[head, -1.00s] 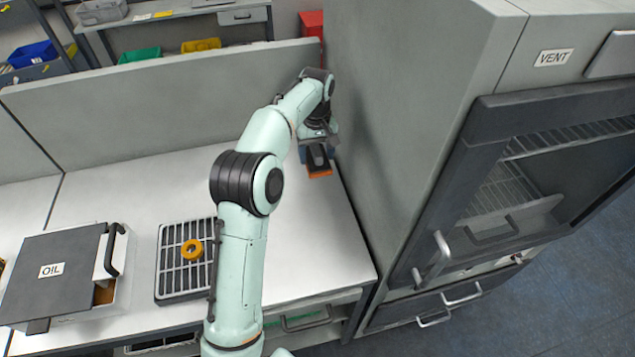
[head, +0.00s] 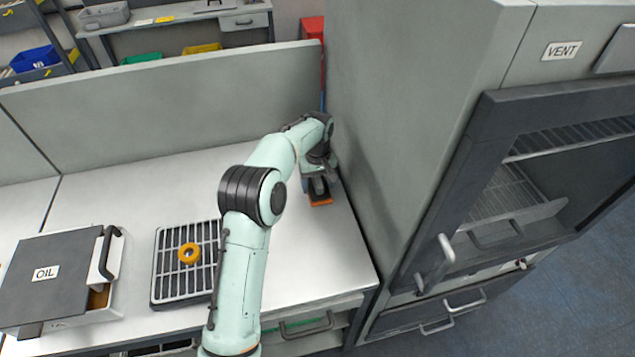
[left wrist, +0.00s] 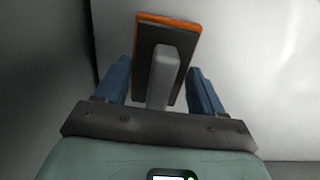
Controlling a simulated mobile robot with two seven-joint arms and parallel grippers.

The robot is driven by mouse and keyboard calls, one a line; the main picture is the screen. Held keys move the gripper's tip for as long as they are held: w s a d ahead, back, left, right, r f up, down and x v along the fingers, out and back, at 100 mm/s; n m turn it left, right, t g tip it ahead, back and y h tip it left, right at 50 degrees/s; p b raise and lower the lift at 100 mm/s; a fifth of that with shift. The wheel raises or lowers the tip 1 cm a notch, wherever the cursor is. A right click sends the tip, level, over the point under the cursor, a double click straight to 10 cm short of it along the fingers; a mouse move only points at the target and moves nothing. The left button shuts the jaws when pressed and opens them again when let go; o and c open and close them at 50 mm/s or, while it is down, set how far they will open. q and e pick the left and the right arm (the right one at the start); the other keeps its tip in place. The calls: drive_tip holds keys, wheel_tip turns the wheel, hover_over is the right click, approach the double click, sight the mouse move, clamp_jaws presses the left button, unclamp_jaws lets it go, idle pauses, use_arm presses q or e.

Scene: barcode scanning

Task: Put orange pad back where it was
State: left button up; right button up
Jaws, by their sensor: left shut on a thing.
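The orange pad (head: 320,201) is a flat block with an orange rim, a dark face and a grey handle, seen at the far right of the white bench, beside the grey cabinet. In the left wrist view the pad (left wrist: 168,20) lies ahead of the jaws, its grey handle between the blue fingers. My left gripper (head: 319,187) is shut on the pad's handle. I cannot tell whether the pad's underside touches the bench. My right gripper is in neither view.
The tall grey cabinet (head: 390,110) stands close on the right of the gripper. A low partition (head: 170,110) runs behind the bench. A slatted rack (head: 178,285) with a yellow ring (head: 189,253) and an OIL box (head: 50,272) stand at left. The bench's right front is clear.

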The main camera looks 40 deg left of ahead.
sight(317, 179)
use_arm(q)
drive_tip(key=shift+f, duration=0.15)
drive_tip(key=o, duration=0.9)
drive_tip(key=shift+o, duration=0.2)
wheel_tip(317, 179, up, 12)
drive_tip(key=shift+f+p, duration=0.15)
drive_tip(key=shift+p, duration=0.8)
drive_tip(key=shift+r, duration=0.35)
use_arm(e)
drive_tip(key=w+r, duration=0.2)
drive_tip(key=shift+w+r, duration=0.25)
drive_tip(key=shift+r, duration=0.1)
